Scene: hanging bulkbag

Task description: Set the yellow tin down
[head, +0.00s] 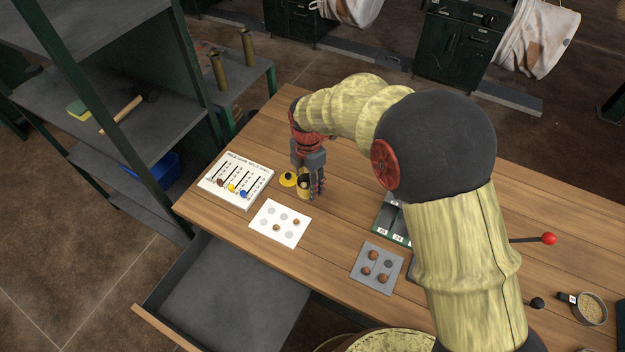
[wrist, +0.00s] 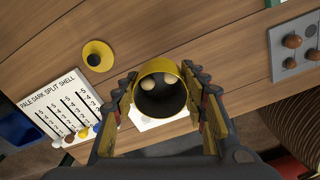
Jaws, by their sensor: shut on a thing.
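The yellow tin (head: 303,187) is open at the top and upright or nearly so at the left part of the wooden bench. In the wrist view the tin (wrist: 160,66) has a dark inside with one or two pale round pieces in it. My gripper (head: 312,188) is shut on the tin, with a finger on each side of it in the wrist view (wrist: 160,95). I cannot tell whether its base touches the bench. A yellow lid-like disc (head: 288,179) with a dark centre lies just left of the tin.
A white board with sliders (head: 236,180) lies left of the tin. A white card with spots and brown balls (head: 280,223) lies in front. A grey plate with brown balls (head: 377,267) and a green tray (head: 390,220) are to the right. Bare wood lies behind the tin.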

